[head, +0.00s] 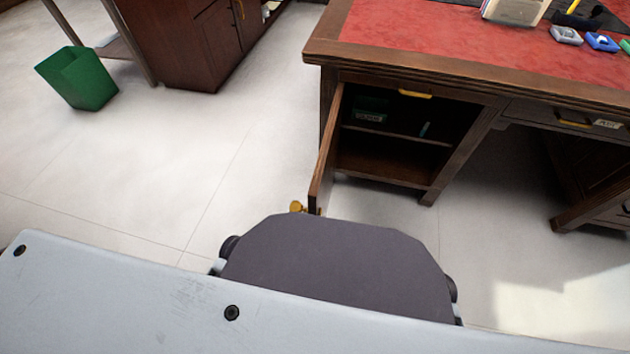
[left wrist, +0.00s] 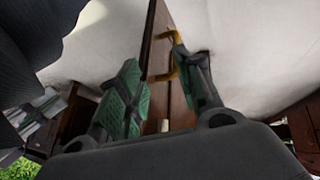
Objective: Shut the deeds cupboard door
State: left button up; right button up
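The deeds cupboard door (head: 326,152) is brown wood and stands open at the left of the desk's cupboard, swung out toward me and seen almost edge-on in the head view. Its gold handle (head: 297,206) shows low on its left face. In the left wrist view, the door (left wrist: 157,28) and the gold handle (left wrist: 161,75) lie between the spread fingers of my left gripper (left wrist: 155,50). The right finger is close to the handle; I cannot tell whether it touches. My left gripper is hidden in the head view. My right gripper is in neither view.
The open cupboard (head: 390,165) holds a shelf with a dark green box (head: 370,108). The red-topped desk (head: 430,35) is above it. A green bin (head: 77,77) and a dark cabinet (head: 185,45) stand at the upper left. The floor left of the door is clear.

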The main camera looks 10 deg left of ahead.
aim_at(319, 194)
jog(key=j, duration=0.45)
jog(key=j+z, duration=0.3)
jog(key=j, duration=0.15)
jog(key=k+j+z, duration=0.1)
jog(key=j+z, duration=0.2)
jog(key=j, duration=0.15)
jog(key=u, duration=0.45)
